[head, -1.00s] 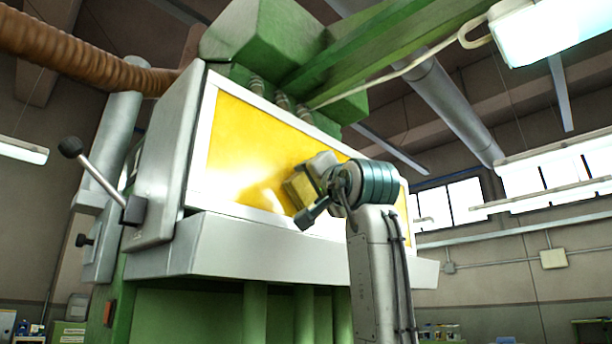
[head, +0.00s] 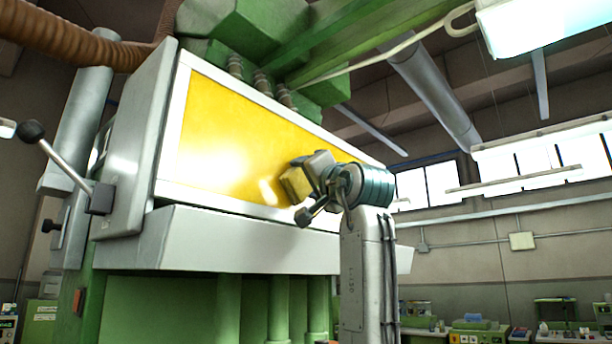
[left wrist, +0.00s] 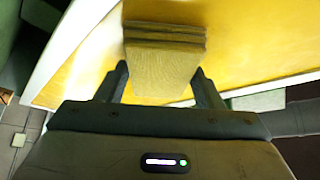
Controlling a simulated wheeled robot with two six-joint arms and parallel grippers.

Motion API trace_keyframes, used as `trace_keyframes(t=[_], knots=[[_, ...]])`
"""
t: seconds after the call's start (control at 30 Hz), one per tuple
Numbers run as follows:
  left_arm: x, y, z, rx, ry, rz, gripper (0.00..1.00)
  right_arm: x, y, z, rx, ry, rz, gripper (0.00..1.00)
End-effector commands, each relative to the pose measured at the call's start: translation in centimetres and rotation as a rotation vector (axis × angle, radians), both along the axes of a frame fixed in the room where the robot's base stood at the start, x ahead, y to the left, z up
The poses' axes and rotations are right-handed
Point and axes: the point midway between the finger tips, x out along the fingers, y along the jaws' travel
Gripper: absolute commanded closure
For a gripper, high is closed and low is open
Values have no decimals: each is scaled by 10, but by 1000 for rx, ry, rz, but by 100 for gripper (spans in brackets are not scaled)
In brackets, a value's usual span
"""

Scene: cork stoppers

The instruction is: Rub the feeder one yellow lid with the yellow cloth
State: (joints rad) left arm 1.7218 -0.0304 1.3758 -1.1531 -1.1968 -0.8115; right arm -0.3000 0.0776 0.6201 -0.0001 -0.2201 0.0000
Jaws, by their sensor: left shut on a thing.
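The feeder's yellow lid (head: 225,130) is a broad, shiny, slanted panel in a pale frame on the machine's front. It also fills much of the left wrist view (left wrist: 260,50). My left gripper (head: 311,175) is in front of the lid's right half, low down. It is shut on the yellow cloth (head: 296,185), a folded, block-like pad. In the left wrist view the cloth (left wrist: 164,62) sits between the two fingers, its far side toward the lid. I cannot tell for sure whether it touches the lid. My right gripper is not in view.
A grey ledge (head: 240,240) runs under the lid. A lever with a black knob (head: 31,131) sticks out at the left. Green beams (head: 370,45) and a brown hose (head: 75,40) are overhead. Benches with equipment stand far back at the right.

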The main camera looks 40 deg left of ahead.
Motion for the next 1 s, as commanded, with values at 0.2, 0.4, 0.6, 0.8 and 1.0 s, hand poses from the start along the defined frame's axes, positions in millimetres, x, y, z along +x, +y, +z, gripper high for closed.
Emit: trace_keyframes(t=[0.2, 0.4, 0.6, 0.8, 1.0], knots=[[-1, -10, 1, 0, 0, -2, 57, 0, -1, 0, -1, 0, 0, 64], [-2, -31, 1, 0, 0, -2, 57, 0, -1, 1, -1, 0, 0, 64], [-4, -50, 1, 0, -1, -1, 57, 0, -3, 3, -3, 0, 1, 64], [-5, -60, 0, 0, 0, 0, 57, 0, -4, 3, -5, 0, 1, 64], [-5, -60, 0, 1, -1, 1, 57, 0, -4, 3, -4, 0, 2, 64]])
